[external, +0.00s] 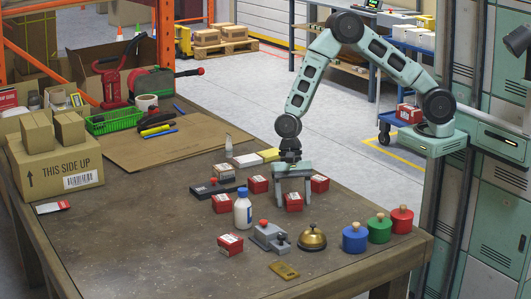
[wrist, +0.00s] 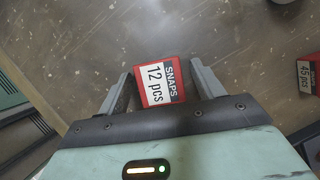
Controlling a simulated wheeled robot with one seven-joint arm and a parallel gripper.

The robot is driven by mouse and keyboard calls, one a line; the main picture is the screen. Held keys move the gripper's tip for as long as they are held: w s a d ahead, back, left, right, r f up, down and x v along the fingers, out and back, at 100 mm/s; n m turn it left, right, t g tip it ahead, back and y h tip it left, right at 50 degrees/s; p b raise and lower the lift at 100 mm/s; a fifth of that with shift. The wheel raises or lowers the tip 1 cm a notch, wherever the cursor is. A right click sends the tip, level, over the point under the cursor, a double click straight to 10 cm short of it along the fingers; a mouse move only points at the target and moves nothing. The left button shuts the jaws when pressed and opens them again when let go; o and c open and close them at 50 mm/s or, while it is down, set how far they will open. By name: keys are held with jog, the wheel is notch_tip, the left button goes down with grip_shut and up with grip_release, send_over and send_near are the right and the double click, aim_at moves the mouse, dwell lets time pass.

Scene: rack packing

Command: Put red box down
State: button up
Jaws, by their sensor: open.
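A red box (external: 294,203) with a white label stands on the brown table. My gripper (external: 293,196) is directly over it, with its fingers reaching down on either side. In the wrist view the box (wrist: 160,85) reads "SNAPS 12 pcs" and lies between the fingers of my gripper (wrist: 160,74). The jaws are open.
Other red boxes stand close by: one behind left (external: 258,184), one behind right (external: 319,183), one left (external: 222,203) and one in front (external: 230,245). A white bottle (external: 243,210), a brass bell (external: 312,237) and a blue weight (external: 355,239) are near. The front-left table is clear.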

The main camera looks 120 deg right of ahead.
jog(key=v, duration=1.2)
jog(key=s+a+r+n+g, duration=0.1)
jog(key=s+a+r+n, duration=0.15)
jog(key=a+n, duration=0.4)
jog(key=s+a+r+n+h, duration=0.1)
jog(key=s+a+n, duration=0.2)
jog(key=a, duration=0.6)
jog(key=s+a+r+n+g, duration=0.1)
jog(key=s+a+r+n, duration=0.2)
jog(key=a, duration=0.5)
jog(key=s+a+n+h, duration=0.1)
jog(key=s+a+n, duration=0.4)
jog(key=s+n, duration=0.4)
jog(key=s+a+n+h, duration=0.1)
jog(key=s+a+n, duration=0.4)
jog(key=s+n, duration=0.3)
jog(key=s, duration=0.3)
jog(key=shift+s+r+n+h, duration=0.25)
jog(key=shift+s+n+h, duration=0.05)
jog(key=shift+s+n, duration=0.1)
jog(key=shift+o, duration=0.4)
notch_tip(320, 180, up, 2)
jog(key=shift+r+p, duration=0.2)
jog(key=shift+p, duration=0.8)
jog(key=shift+f, duration=0.15)
